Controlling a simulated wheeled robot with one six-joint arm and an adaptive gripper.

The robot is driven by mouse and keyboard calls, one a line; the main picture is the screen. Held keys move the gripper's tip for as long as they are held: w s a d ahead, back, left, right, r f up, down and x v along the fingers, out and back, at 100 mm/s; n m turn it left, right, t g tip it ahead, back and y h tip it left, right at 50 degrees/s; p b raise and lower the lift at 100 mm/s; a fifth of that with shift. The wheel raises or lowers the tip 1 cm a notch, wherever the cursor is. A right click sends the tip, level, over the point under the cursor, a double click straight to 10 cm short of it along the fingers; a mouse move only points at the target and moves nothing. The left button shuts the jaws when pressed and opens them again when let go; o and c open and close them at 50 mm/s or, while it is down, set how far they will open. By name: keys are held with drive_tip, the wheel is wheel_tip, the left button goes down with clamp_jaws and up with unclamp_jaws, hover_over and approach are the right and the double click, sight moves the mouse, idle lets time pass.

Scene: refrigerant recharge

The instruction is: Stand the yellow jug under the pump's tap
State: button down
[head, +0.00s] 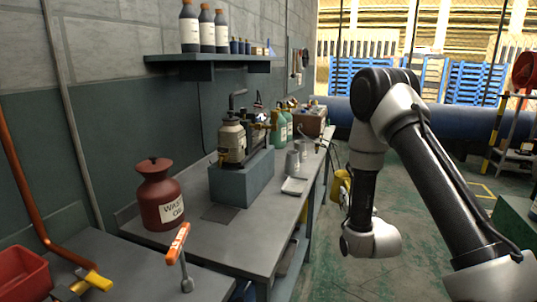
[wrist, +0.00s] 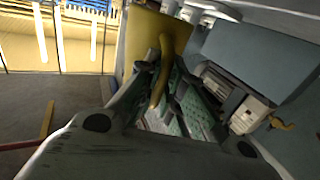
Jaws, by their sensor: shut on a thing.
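The yellow jug (head: 340,186) is in the head view, off the bench's front edge and partly hidden by my arm. In the wrist view its yellow body (wrist: 150,38) and curved handle (wrist: 164,72) fill the upper middle. My gripper (wrist: 162,88) is shut on the handle, and the jug is held in the air beside the bench. The pump (head: 232,142) stands on a blue-grey block (head: 243,180) on the bench, left of the jug. A small brass tap (head: 221,158) shows low on the pump's left side. The jug is well apart from it.
The grey bench (head: 245,222) carries a red waste oil can (head: 160,196), an orange-handled tool (head: 180,246), metal cups (head: 293,162), a white tray (head: 294,186) and green bottles (head: 278,128). A shelf (head: 210,58) with bottles hangs above. The floor right of the bench is open.

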drive_tip(key=s+d+f+m+h, duration=0.1)
drive_tip(key=s+d, duration=0.1)
drive_tip(key=s, duration=0.4)
drive_tip(key=shift+s+d+f+h, duration=0.15)
drive_tip(key=shift+s+f+h, duration=0.1)
drive_tip(key=shift+h, duration=0.15)
